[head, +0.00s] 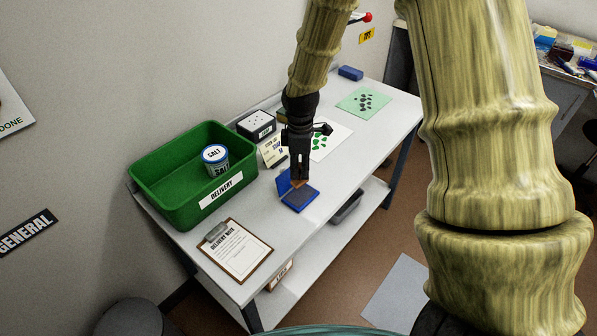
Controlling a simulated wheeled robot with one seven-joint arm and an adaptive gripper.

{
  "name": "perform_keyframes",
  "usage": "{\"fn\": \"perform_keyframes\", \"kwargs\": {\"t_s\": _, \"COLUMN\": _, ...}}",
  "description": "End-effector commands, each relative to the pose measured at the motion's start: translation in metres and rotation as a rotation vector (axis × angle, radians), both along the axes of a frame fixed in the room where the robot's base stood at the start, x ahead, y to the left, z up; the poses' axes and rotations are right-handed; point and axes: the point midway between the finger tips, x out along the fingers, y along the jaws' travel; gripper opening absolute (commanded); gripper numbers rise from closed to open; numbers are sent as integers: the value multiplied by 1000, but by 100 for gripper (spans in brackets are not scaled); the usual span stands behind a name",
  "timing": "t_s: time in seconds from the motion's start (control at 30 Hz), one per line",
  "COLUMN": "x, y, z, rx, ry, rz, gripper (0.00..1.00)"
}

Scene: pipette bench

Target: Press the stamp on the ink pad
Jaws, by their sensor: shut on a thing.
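The ink pad (302,199) is a blue case with a dark pad. It lies on the white table near its front edge, with its blue lid (283,182) raised at the left. My gripper (300,178) points down over the pad's back part. It is shut on the stamp (299,183), of which only a small orange-brown bit shows between and below the fingertips. The stamp's lower face is hidden. I cannot tell whether it touches the pad or is just above it.
A green delivery bin (165,203) holding a salt tin (215,158) stands at the left. A clipboard (235,248) lies in front. A dark box (256,125), a small card (272,151), a paper with green marks (330,142), a green sheet (363,102) and a blue block (351,73) are further back.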

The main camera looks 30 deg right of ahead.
Motion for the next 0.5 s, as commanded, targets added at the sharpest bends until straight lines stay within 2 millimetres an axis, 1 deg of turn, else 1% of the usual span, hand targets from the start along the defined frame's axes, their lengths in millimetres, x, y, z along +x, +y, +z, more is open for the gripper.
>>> {"fn": "perform_keyframes", "kwargs": {"t_s": 0.03, "x": 3, "y": -3, "z": 3, "rx": 0, "ry": 1, "rz": -8, "gripper": 4}}
{"fn": "perform_keyframes", "kwargs": {"t_s": 0.17, "x": 8, "y": -8, "z": 2, "rx": -1, "ry": 1, "rz": -21, "gripper": 4}}
{"fn": "perform_keyframes", "kwargs": {"t_s": 0.37, "x": 9, "y": -9, "z": -5, "rx": -2, "ry": 1, "rz": -23, "gripper": 4}}
{"fn": "perform_keyframes", "kwargs": {"t_s": 0.5, "x": 9, "y": -8, "z": -14, "rx": -2, "ry": 1, "rz": -23, "gripper": 4}}
